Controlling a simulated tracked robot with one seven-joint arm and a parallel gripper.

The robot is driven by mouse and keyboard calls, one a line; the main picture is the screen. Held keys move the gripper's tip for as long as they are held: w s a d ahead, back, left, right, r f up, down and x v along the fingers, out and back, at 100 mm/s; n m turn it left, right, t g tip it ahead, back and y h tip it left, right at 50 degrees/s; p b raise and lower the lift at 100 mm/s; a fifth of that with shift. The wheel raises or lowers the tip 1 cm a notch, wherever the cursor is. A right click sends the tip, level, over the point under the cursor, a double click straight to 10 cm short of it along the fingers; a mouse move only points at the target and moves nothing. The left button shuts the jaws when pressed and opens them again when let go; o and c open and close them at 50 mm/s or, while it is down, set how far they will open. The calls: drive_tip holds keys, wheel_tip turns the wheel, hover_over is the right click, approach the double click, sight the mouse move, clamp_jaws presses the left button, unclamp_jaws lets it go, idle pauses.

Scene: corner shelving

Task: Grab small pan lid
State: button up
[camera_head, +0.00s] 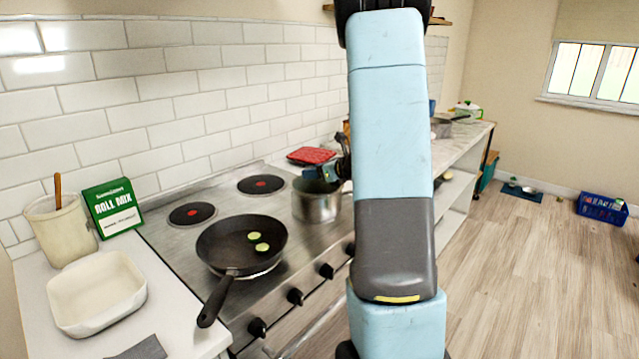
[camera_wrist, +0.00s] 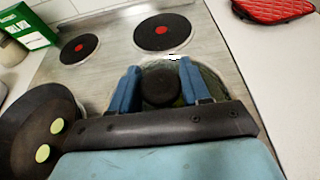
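The small pan lid (camera_wrist: 212,84) shows in the wrist view as a glassy disc with a dark round knob (camera_wrist: 160,86). It appears to lie on the steel pot (camera_head: 316,205), which stands at the right of the stove. My gripper (camera_wrist: 160,80) is down at the lid, with one blue finger on each side of the knob. I cannot tell whether the fingers press on the knob or only stand around it. In the head view my gripper (camera_head: 328,172) is just above the pot, partly hidden by my arm. My gripper also hides the lid's near side in the wrist view.
A black frying pan (camera_head: 242,246) with two green slices stands left of the pot. Two bare hotplates (camera_head: 261,185) lie behind. A red mat (camera_head: 312,155) is on the counter beyond. A green box (camera_head: 113,208) and white dish (camera_head: 97,294) are at left.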

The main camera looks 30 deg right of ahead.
drive_tip(key=shift+s+f, duration=0.1)
drive_tip(key=c, duration=0.7)
